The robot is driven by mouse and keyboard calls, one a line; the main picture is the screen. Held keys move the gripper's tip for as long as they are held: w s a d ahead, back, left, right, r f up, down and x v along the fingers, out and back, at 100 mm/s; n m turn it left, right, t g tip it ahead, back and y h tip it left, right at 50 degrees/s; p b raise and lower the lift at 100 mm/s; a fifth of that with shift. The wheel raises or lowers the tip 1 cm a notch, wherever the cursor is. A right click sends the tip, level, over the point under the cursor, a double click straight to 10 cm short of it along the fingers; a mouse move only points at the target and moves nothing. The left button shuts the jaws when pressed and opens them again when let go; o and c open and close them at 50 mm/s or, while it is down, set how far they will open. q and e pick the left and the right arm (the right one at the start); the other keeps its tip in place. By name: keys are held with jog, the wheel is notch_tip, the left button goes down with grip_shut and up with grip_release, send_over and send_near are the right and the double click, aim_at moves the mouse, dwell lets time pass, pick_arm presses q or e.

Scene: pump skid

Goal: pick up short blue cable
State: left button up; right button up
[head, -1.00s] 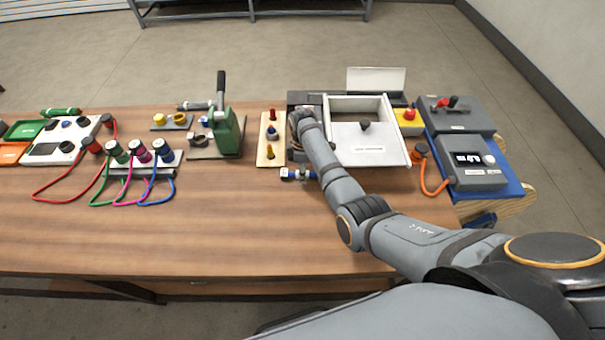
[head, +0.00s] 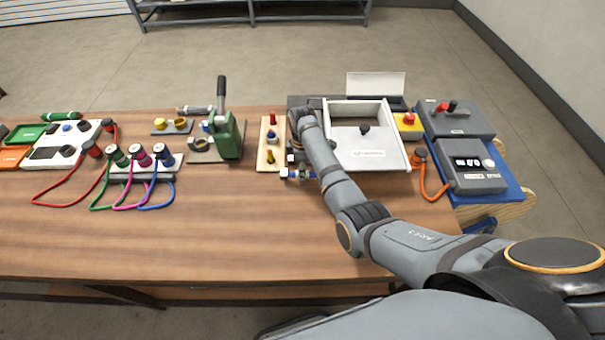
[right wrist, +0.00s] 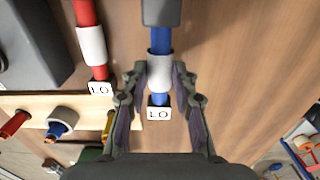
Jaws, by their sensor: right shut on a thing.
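The short blue cable (right wrist: 161,98) lies between the fingers of my right gripper (right wrist: 160,85) in the right wrist view. It has a white sleeve, a grey end block and a white "LO" tag. My right gripper is shut on it at the sleeve. In the head view the cable's blue end (head: 285,174) and white tag show at the front of the peg board, and the right gripper (head: 296,166) is partly hidden by my arm. My left gripper is in neither view.
A red cable (right wrist: 86,25) with an "LO" tag lies left of the gripper. The wooden peg board (head: 266,156) with coloured pegs is close by. The table front (head: 230,225) is clear.

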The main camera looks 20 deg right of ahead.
notch_tip(320, 180, up, 16)
jog(key=p, duration=0.1)
jog(key=shift+f+p, duration=0.25)
jog(key=shift+p, duration=0.15)
jog(key=shift+f, duration=0.1)
